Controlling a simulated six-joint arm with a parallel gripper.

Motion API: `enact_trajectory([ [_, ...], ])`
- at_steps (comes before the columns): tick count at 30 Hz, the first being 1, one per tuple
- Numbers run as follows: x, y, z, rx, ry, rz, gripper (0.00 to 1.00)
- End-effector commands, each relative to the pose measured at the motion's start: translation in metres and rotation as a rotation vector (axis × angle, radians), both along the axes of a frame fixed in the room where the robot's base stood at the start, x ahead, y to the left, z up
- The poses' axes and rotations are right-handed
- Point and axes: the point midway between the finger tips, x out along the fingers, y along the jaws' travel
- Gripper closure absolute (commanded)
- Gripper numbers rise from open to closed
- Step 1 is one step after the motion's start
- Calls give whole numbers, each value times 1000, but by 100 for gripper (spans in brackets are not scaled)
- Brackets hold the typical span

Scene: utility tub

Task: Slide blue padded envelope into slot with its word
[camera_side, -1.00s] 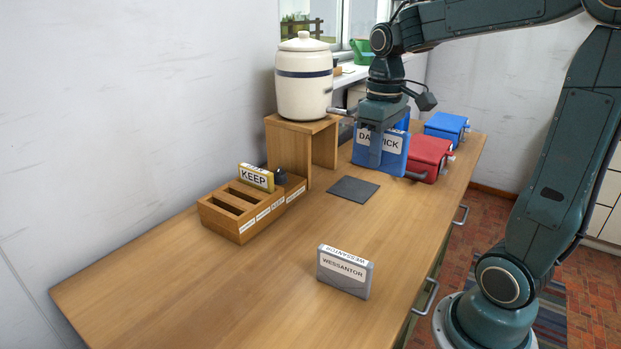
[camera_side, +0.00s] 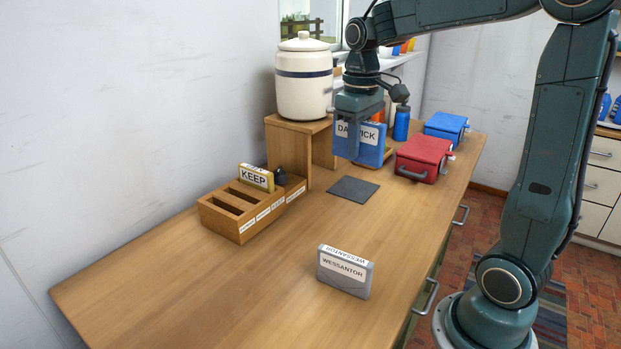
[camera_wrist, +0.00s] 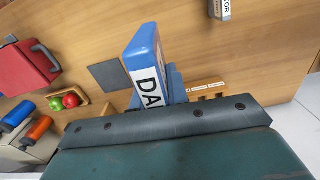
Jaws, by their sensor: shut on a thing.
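The blue padded envelope (camera_side: 371,154) is upright in my gripper (camera_side: 354,142), held above the table right of the wooden stand. In the wrist view the envelope (camera_wrist: 146,45) juts out from my gripper, with "DA" readable. The wooden slot rack (camera_side: 225,222) stands on the table at left, with small white labels along its front, too small to read. A yellow "KEEP" item (camera_side: 257,178) and a dark item (camera_side: 280,177) stand in its far part; nearer slots look empty.
A grey "WESSANTOR" case (camera_side: 344,272) stands at the front. A dark flat pad (camera_side: 353,189) lies near the stand (camera_side: 290,145), which bears a white crock (camera_side: 304,80). A red case (camera_side: 423,158) and a blue case (camera_side: 446,126) lie behind. The table between pad and rack is clear.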

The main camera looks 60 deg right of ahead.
Motion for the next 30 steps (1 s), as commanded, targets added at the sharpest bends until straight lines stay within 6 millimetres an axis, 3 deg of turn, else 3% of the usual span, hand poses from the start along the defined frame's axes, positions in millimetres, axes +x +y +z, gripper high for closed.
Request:
enact_trajectory([
  [14, 114, 28, -3, 0, 1, 20, 100],
  [30, 223, 96, -37, 0, 2, 37, 100],
])
